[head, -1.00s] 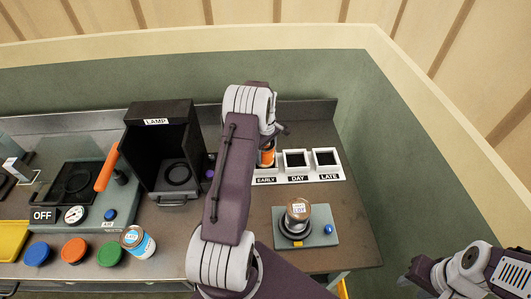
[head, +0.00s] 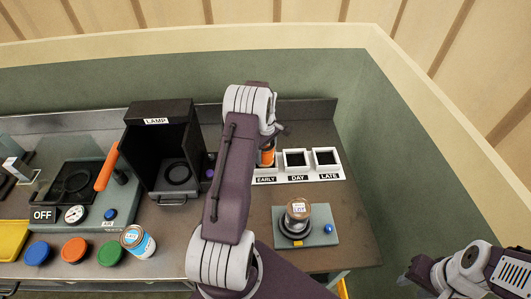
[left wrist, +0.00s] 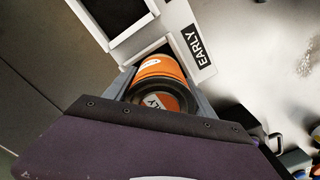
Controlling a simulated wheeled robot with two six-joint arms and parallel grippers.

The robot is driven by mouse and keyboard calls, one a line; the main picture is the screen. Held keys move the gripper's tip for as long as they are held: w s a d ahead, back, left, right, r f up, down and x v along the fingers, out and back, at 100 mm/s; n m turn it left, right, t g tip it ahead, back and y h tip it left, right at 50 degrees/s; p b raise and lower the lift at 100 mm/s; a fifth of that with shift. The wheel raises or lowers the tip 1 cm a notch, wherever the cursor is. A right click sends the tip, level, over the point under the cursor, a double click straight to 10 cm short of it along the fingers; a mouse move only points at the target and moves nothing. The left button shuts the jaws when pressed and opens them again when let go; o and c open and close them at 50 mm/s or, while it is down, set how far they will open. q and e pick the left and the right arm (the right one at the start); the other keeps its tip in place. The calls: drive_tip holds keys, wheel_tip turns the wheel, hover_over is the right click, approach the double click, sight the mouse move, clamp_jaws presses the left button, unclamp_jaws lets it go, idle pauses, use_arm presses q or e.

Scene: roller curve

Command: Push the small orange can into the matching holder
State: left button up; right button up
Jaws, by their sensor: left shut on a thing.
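A small orange can (head: 267,157) is at the holder marked EARLY, the left one of three white square holders; it also shows in the left wrist view (left wrist: 158,68). My left gripper (left wrist: 160,90) is shut on the can, with a grey finger along each side. The can's far end is at the holder's opening beside the EARLY label (left wrist: 200,47); I cannot tell how deep it sits. My left arm hides part of this holder in the head view. My right gripper (head: 412,270) is at the lower right, off the bench; its jaws are unclear.
The DAY holder (head: 295,160) and LATE holder (head: 326,158) stand empty to the right. The black LAMP box (head: 160,150) is left of my arm. A blue can (head: 138,242) and coloured lids are at the front left.

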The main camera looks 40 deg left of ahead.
use_arm(q)
drive_tip(key=shift+f+b, duration=0.3)
drive_tip(key=shift+f, duration=0.3)
idle(0.5)
drive_tip(key=o, duration=1.8)
drive_tip(key=shift+r+p, duration=3.65)
drive_tip(key=shift+r, duration=0.95)
